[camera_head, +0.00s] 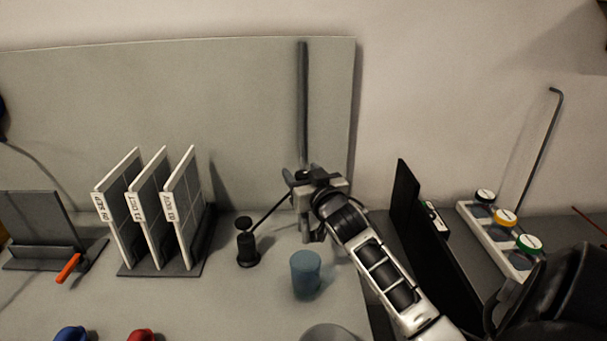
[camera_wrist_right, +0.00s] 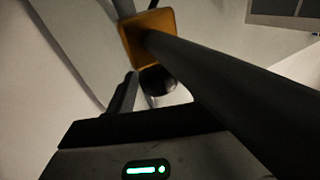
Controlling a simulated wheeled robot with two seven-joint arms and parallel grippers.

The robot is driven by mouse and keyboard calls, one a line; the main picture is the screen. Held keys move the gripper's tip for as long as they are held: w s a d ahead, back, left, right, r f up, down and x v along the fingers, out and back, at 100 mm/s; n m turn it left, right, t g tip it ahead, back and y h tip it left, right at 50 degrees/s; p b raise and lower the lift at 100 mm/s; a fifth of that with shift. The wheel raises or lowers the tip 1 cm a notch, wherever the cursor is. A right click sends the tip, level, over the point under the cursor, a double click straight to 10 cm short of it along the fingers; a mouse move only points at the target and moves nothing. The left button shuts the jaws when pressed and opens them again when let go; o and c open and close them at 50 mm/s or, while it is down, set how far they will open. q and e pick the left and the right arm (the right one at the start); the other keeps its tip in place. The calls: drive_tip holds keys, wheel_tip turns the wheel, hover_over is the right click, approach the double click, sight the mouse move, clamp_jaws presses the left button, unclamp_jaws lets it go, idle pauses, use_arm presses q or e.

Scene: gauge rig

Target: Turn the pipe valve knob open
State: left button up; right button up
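A dark upright pipe (camera_head: 303,100) stands against the grey back panel. My right gripper (camera_head: 303,190) is at the lower part of this pipe and covers what is there, so I cannot make out a valve knob in the head view. In the right wrist view a thick dark bar (camera_wrist_right: 235,85), which looks like the pipe, runs diagonally to an orange-brown square piece (camera_wrist_right: 146,38). I cannot tell if that piece is the knob. A dark finger of my right gripper (camera_wrist_right: 124,95) is close to the bar; its opening and any contact are unclear. My left gripper is not in view.
A blue cup (camera_head: 306,273) stands just below the right gripper, with a black stand (camera_head: 247,245) to its left. A rack of labelled white panels (camera_head: 150,210) is further left. A black upright board (camera_head: 417,235) and a white holder with capped jars (camera_head: 468,212) are right.

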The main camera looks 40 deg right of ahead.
drive_tip(key=c, duration=0.8)
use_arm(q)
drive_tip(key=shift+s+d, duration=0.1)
use_arm(e)
drive_tip(key=shift+c, duration=0.2)
